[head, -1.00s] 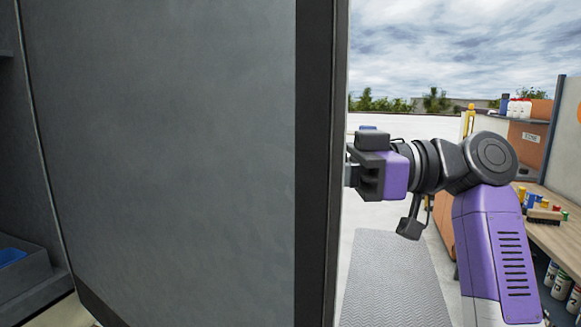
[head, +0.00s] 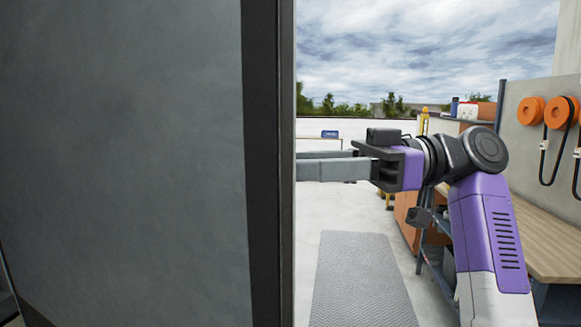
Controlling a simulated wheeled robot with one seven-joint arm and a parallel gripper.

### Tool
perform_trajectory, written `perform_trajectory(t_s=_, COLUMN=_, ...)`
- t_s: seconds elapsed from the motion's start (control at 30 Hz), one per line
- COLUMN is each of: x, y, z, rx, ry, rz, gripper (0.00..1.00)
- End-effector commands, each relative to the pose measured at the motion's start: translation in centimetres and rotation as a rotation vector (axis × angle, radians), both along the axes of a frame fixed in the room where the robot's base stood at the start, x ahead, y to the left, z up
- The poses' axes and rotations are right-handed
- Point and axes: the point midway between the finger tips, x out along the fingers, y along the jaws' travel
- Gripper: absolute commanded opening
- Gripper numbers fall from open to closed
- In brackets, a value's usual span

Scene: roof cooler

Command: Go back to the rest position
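My gripper (head: 322,162) is in the middle of the head view, at the end of my purple and black arm, and points left. Its two grey fingers lie one behind the other with a foreshortened gap, so it looks open. I see nothing between the visible parts of the fingers. The finger ends meet the edge of a large dark grey panel (head: 125,160), and their tips seem hidden behind it. I cannot tell whether they touch it.
The dark panel fills the left half of the view. A workbench (head: 545,235) stands at the right, below a board with orange cable reels (head: 562,112). A grey mat (head: 363,285) lies on the pale floor. Open floor extends behind my gripper.

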Motion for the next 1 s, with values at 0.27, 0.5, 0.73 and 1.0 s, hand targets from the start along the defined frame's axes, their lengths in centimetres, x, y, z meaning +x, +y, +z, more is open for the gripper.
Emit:
perform_trajectory(t_s=0.27, x=0.1, y=0.0, z=0.1, rx=0.001, ry=0.013, rz=-0.003, gripper=0.36)
perform_trajectory(t_s=0.5, x=3.9, y=0.7, z=2.9, rx=0.076, ry=0.096, rz=-0.193, gripper=0.36)
perform_trajectory(t_s=0.73, x=9.8, y=-0.4, z=1.7, rx=0.182, ry=0.186, rz=-0.508, gripper=0.36)
perform_trajectory(t_s=1.0, x=14.9, y=-4.6, z=-6.9, rx=0.298, ry=0.296, rz=-0.869, gripper=0.36)
